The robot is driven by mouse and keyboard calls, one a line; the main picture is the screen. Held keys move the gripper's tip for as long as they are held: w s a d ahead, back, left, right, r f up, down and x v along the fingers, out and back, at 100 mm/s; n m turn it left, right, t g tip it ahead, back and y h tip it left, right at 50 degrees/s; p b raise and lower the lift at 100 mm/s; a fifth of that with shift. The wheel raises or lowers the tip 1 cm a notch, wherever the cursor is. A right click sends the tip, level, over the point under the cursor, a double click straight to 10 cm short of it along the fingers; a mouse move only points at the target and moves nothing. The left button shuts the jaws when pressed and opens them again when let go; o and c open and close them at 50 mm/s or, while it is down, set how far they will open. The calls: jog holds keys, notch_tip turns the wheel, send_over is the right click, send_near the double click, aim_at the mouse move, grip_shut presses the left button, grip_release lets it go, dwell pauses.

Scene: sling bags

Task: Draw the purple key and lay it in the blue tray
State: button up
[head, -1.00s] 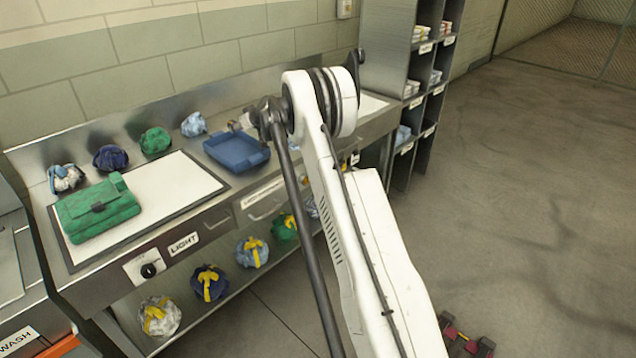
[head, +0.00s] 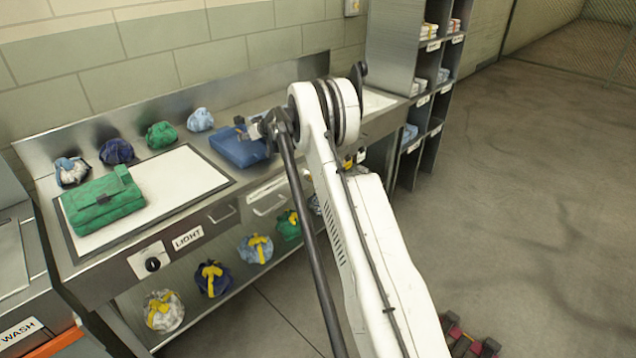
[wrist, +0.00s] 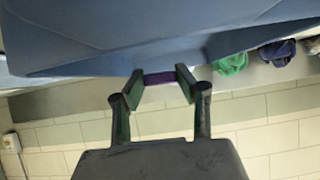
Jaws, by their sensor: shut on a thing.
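The blue tray (head: 232,152) stands on the steel counter, right of the white light panel. My gripper (head: 241,128) is at the tray's far right part in the head view, low over it. In the wrist view my gripper (wrist: 158,82) is shut on the purple key (wrist: 159,78), of which only a short purple strip shows between the fingertips. The blue tray also fills the top of the wrist view (wrist: 90,35), close to the fingertips. I cannot tell whether key and tray touch. The key is too small to make out in the head view.
A green bag (head: 103,200) lies on the light panel (head: 180,185). Several bundled bags line the back of the counter, such as a green one (head: 161,135). More bundles with yellow straps sit on the shelf below. A shelf rack (head: 425,100) stands at the right.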

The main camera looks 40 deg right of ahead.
jog(key=o, duration=1.3)
jog(key=shift+s, duration=0.1)
jog(key=v, duration=1.1)
jog(key=shift+s+d+r, duration=0.1)
jog(key=shift+s+r, duration=0.2)
